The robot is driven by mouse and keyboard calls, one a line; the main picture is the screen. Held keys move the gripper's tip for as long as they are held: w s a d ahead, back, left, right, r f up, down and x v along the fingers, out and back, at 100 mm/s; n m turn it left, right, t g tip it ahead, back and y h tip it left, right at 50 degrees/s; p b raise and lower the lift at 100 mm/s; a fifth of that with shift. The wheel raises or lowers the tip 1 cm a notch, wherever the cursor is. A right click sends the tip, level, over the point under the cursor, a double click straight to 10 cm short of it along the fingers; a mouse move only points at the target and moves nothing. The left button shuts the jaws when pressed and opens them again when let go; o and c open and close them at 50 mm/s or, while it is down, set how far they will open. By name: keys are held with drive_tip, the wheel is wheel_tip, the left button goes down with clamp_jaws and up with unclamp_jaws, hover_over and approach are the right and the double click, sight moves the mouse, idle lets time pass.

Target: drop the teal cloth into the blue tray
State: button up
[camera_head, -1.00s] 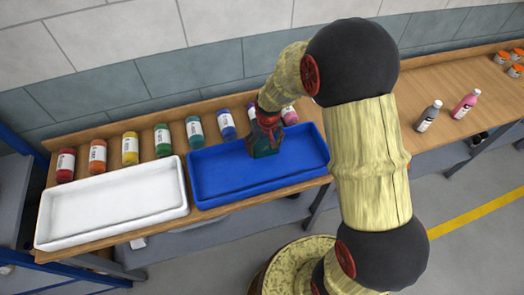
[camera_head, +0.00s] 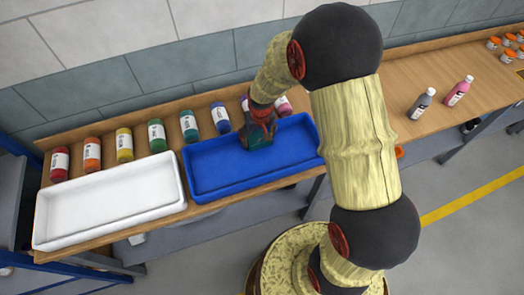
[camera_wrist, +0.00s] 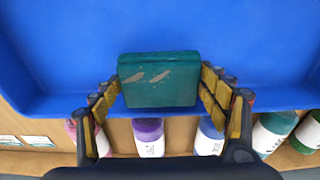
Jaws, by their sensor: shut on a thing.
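The teal cloth (camera_head: 257,139) looks like a thick, flat folded block. My gripper (camera_head: 261,122) is shut on it, over the far side of the blue tray (camera_head: 215,174). In the wrist view the cloth (camera_wrist: 158,82) sits between the two fingers of my gripper (camera_wrist: 160,92), with pale marks on its face. The blue tray (camera_wrist: 60,50) fills the background behind it. The tray looks empty. I cannot tell how high the cloth is above the tray floor.
A white tray (camera_head: 105,208) stands left of the blue one on the wooden bench. Several coloured bottles, such as a green one (camera_head: 157,136), lie along the back. Grey (camera_head: 421,104) and pink (camera_head: 459,91) bottles stand at right, with orange-lidded jars (camera_head: 507,42) beyond.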

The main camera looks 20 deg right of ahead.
drive_tip(key=s+r+p, duration=0.4)
drive_tip(key=r+p, duration=0.4)
drive_tip(key=p, duration=0.3)
drive_tip(key=shift+s+a+f+b, duration=0.15)
drive_tip(key=shift+f+b, duration=0.15)
drive_tip(key=shift+f, duration=0.75)
drive_tip(key=shift+s+a+f+b, duration=0.15)
drive_tip(key=shift+f+b, duration=0.15)
drive_tip(key=shift+f, duration=0.7)
drive_tip(key=shift+s+a+f+b, duration=0.15)
drive_tip(key=shift+f+b, duration=0.15)
drive_tip(key=shift+f, duration=0.75)
drive_tip(key=o, duration=1.2)
drive_tip(key=shift+r, duration=0.1)
wheel_tip(320, 180, up, 12)
drive_tip(key=s, duration=0.1)
drive_tip(key=shift+s, duration=0.4)
